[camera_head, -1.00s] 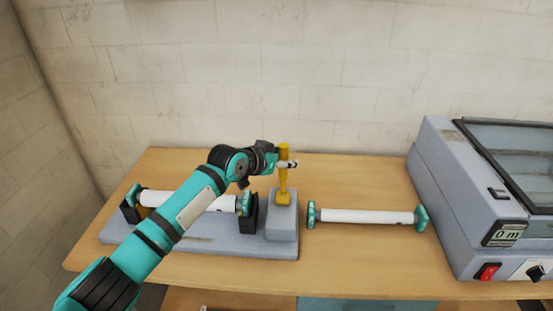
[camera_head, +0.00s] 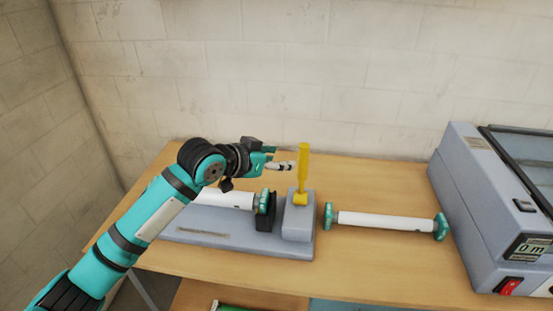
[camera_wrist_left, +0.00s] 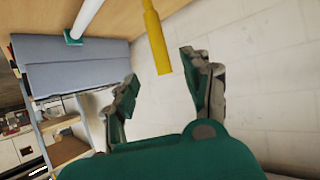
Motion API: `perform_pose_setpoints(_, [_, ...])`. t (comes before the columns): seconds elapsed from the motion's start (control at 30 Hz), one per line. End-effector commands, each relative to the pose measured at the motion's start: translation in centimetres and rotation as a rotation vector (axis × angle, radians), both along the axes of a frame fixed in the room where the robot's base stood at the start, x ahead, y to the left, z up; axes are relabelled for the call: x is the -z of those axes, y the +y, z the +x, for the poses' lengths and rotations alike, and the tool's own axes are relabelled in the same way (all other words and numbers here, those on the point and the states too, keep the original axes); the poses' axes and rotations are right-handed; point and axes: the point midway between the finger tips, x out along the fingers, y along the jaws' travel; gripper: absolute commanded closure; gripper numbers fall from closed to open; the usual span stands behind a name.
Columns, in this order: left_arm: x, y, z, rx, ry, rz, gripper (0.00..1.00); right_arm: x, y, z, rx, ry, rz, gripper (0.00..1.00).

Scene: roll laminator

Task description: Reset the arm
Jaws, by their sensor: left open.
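My left gripper (camera_head: 283,160) is open and empty, above the grey roll stand and just left of the upright yellow lever (camera_head: 303,168). In the left wrist view the two fingers of my left gripper (camera_wrist_left: 163,90) are spread apart. The yellow lever (camera_wrist_left: 156,40) shows there beyond the fingertips, with a gap to them. The lever stands on the grey block at the right end of the stand. My left arm hides part of the stand and of the white roll (camera_head: 225,199) on it. My right gripper is not in view.
A second white roll (camera_head: 385,221) with green end caps lies on the wooden table (camera_head: 370,270). The grey laminator (camera_head: 475,190), with a red switch, stands at the right. A brick wall is close behind the table. The table's front middle is clear.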

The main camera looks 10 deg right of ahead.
Motion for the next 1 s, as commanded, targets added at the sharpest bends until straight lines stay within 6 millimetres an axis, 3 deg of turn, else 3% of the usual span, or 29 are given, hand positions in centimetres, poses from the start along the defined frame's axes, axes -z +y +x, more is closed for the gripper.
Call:
perform_pose_setpoints(0.23, [1.0,0.1,-0.6,-0.002,0.013,0.001,0.51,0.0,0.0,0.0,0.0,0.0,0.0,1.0])
perform_pose_setpoints(0.37, [4.7,0.7,-3.3,-0.014,0.066,0.002,0.51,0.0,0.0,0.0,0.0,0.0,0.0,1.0])
perform_pose_setpoints(0.47, [8.6,2.3,-6.5,-0.052,0.126,0.008,0.51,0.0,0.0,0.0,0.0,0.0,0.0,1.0])
perform_pose_setpoints(0.67, [16.1,8.3,-14.0,-0.203,0.266,0.062,0.51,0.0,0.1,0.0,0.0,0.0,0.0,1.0])
perform_pose_setpoints(0.8, [20.5,13.9,-20.0,-0.342,0.381,0.136,0.51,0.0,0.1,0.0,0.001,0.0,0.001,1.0])
perform_pose_setpoints(1.0, [23.6,19.9,-26.6,-0.485,0.497,0.241,0.51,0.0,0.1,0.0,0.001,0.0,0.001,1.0])
